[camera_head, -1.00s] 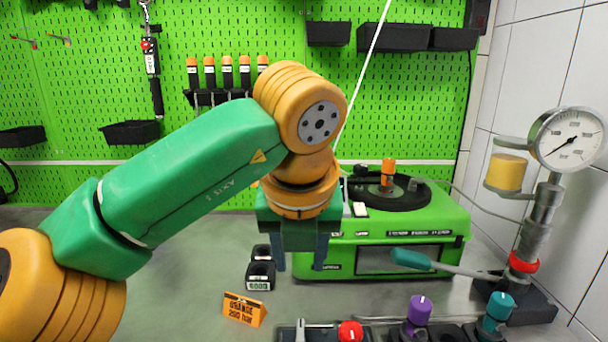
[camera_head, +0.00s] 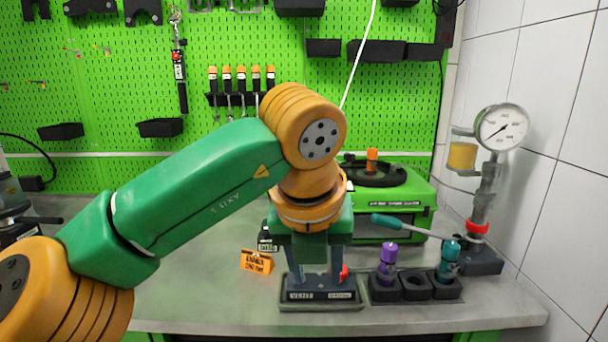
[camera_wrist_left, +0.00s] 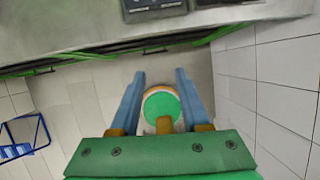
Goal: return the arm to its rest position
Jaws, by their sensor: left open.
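My left arm comes in from the left in the head view, and its green and orange links cross the middle. My left gripper (camera_head: 317,270) points down over the bench, in front of the green machine and in line with the black vise (camera_head: 322,295). Its fingers partly hide the vise. In the left wrist view the two blue fingers of the gripper (camera_wrist_left: 162,88) stand apart with nothing held between them. A round green and orange part shows beyond them, above the tiled floor. My right gripper is not in view.
The grey bench (camera_head: 200,300) has free room at left. An orange sign (camera_head: 257,262) stands left of the vise. A black holder (camera_head: 415,290) with purple and teal knobbed pieces stands right. A pressure gauge (camera_head: 502,128) on a pump with a teal-handled lever (camera_head: 400,225) stands far right.

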